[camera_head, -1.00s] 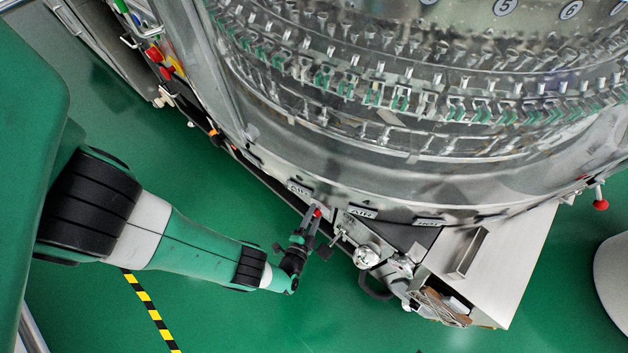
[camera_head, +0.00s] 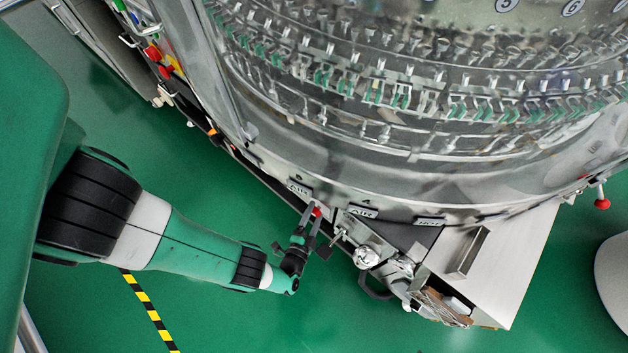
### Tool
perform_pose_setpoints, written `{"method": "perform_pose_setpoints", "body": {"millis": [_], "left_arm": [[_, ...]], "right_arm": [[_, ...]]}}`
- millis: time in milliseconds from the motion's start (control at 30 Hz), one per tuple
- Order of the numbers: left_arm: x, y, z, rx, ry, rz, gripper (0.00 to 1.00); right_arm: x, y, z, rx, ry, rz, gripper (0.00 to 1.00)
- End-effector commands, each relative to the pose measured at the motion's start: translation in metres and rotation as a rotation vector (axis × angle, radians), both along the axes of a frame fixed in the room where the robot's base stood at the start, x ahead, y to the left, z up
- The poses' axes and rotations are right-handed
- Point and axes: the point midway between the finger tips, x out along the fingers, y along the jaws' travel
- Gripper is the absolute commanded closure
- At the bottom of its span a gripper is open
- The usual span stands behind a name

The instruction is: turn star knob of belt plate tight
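My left gripper (camera_head: 311,213) is at the lower rim of the washer, with its two fingers pointing up toward the machine. A small red part (camera_head: 317,212) shows at its fingertips. This may be the star knob, but it is too small to make out a star shape. The fingers look slightly parted around or beside it, and I cannot tell whether they grip it. The belt plate cannot be told apart from the other metal parts under the rim. My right gripper is not in view.
The large round steel washer (camera_head: 330,175) fills the upper part of the view. Right of my gripper are a round metal fitting (camera_head: 366,256), pipework and a steel box (camera_head: 495,265). A red-tipped lever (camera_head: 601,203) hangs at the right. The green floor (camera_head: 215,320) below is mostly clear.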

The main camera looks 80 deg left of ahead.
Motion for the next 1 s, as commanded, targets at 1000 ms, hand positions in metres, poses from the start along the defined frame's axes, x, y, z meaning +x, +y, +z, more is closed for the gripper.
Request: {"method": "perform_pose_setpoints", "body": {"millis": [1000], "left_arm": [[-0.058,-0.085,0.020,0.000,-0.002,-0.006,0.24]], "right_arm": [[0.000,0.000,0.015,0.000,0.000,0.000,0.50]]}}
